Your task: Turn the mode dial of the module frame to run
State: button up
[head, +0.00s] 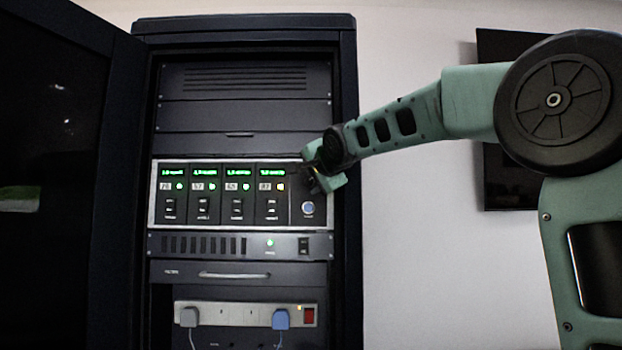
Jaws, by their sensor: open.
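The module frame (154,204) is a silver-edged unit in the open dark rack cabinet. It holds several modules with green displays. My gripper (316,186) is in front of the upper part of this panel, just above the button. It is open, but its fingers are small and dark here. Whether the fingers touch anything cannot be told.
The cabinet door (60,160) stands open at the left. Below the module frame are a unit with a green light (205,258), a drawer with a handle (234,275) and a power strip (245,312) with two plugs. A dark screen (505,185) hangs behind my arm.

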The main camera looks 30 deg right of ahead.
jog(key=shift+c, duration=0.4)
jog(key=c, duration=0.9)
jog(key=shift+n, duration=0.3)
jog(key=shift+w+a+n+g+h+b, duration=0.1)
jog(key=shift+n+g+h+b, duration=0.2)
jog(key=shift+n+g+b, duration=0.3)
jog(key=n+g+h, duration=0.1)
jog(key=n, duration=0.1)
jog(key=shift+a+r+n, duration=0.1)
jog(key=shift+n, duration=0.3)
jog(key=n+g+h, duration=0.2)
jog(key=n, duration=0.1)
jog(key=shift+w+n, duration=0.1)
jog(key=shift+n, duration=0.3)
